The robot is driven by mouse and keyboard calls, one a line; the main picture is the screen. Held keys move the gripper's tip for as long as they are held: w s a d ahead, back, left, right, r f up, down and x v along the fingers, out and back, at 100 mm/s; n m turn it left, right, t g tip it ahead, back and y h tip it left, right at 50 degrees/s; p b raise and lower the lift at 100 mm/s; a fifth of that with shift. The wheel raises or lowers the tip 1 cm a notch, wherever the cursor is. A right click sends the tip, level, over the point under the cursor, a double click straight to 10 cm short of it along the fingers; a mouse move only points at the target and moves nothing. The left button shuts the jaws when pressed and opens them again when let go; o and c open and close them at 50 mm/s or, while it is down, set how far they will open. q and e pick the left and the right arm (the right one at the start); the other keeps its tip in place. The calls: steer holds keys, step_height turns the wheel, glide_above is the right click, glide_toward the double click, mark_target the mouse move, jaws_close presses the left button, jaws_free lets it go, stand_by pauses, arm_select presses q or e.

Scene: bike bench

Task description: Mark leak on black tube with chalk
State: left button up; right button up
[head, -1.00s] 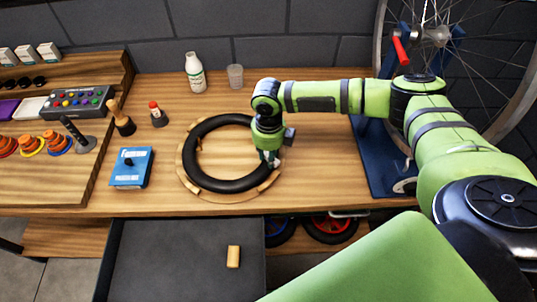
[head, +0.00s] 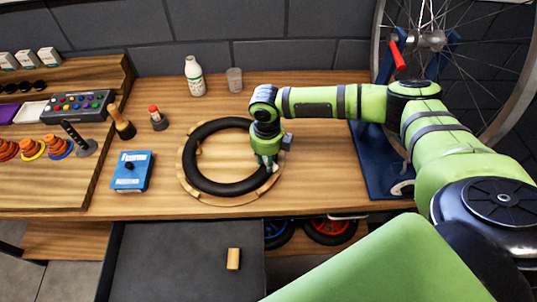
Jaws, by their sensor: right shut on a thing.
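The black tube (head: 200,178) lies as a ring on a round wooden holder (head: 217,199) on the bench. My right gripper (head: 268,165) points down at the tube's right side. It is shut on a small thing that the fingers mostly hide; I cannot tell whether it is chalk. I cannot tell whether its tip touches the tube. No leak or chalk mark can be made out on the tube at this size. My left gripper is not in view.
A blue box (head: 131,171), a brush (head: 123,124), a red-capped bottle (head: 158,118), a white bottle (head: 195,76) and a clear cup (head: 234,79) stand around the tube. An open drawer (head: 180,275) below holds a tan block (head: 233,259). A wheel stand (head: 375,165) is at right.

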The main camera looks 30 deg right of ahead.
steer(key=shift+s+a, duration=0.35)
steer(key=shift+a, duration=0.1)
steer(key=shift+d, duration=0.1)
steer(key=shift+w+d+f, duration=0.1)
steer(key=shift+w+d, duration=0.65)
steer(key=shift+d, duration=0.2)
steer(key=shift+s+a, duration=0.1)
steer(key=shift+s+a+p, duration=0.3)
steer(key=shift+a+p, duration=0.05)
steer(key=shift+a, duration=0.05)
steer(key=shift+s+a+p, duration=0.35)
steer(key=shift+s+a, duration=0.05)
steer(key=shift+a, duration=0.1)
